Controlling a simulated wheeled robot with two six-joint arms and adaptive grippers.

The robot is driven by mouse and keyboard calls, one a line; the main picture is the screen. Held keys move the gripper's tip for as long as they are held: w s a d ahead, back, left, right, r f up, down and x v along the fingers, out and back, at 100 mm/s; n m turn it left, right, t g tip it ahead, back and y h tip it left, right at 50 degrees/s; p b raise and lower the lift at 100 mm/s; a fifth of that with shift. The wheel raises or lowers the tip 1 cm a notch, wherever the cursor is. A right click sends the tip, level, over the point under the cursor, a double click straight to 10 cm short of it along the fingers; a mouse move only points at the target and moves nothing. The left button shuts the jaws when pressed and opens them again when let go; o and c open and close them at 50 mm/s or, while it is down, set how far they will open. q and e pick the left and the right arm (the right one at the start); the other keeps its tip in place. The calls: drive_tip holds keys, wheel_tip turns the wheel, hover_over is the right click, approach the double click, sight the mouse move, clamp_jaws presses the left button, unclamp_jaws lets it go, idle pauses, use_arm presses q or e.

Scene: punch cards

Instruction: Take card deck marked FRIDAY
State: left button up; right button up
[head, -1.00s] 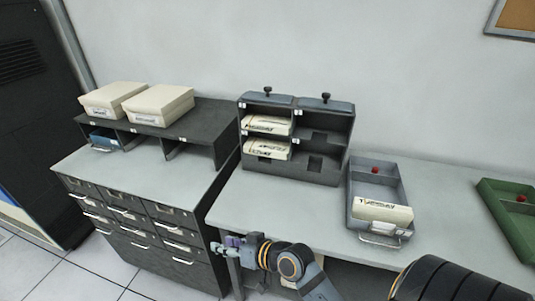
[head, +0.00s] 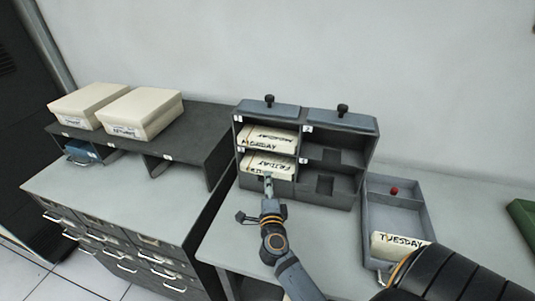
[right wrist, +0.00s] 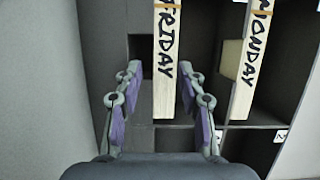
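The cream card deck marked FRIDAY (head: 280,165) lies in the lower left compartment of the grey rack (head: 320,198). My right gripper (head: 268,182) is at the front of that compartment. In the right wrist view, the FRIDAY deck (right wrist: 166,50) reaches between the two spread fingers of my right gripper (right wrist: 164,85), with a gap visible on each side. The gripper is open and holds nothing. My left gripper is not in view.
A deck marked MONDAY (head: 272,136) lies in the compartment above. The right compartments look empty. A grey tray (head: 394,200) to the right holds a TUESDAY deck (head: 396,246) at its front. A dark shelf with cream boxes (head: 140,112) stands left.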

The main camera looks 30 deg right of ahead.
sight(267, 164)
drive_tip(key=x, duration=0.3)
drive_tip(key=r+p+x, duration=0.1)
drive_tip(key=x, duration=0.2)
drive_tip(key=shift+d, duration=0.1)
drive_tip(key=x, duration=0.3)
drive_tip(key=shift+d+f, duration=0.1)
drive_tip(key=shift+f, duration=0.05)
drive_tip(key=shift+w, duration=0.1)
drive_tip(key=shift+c, duration=0.7)
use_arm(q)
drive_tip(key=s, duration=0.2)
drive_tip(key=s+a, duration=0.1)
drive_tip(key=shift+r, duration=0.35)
use_arm(e)
clamp_jaws()
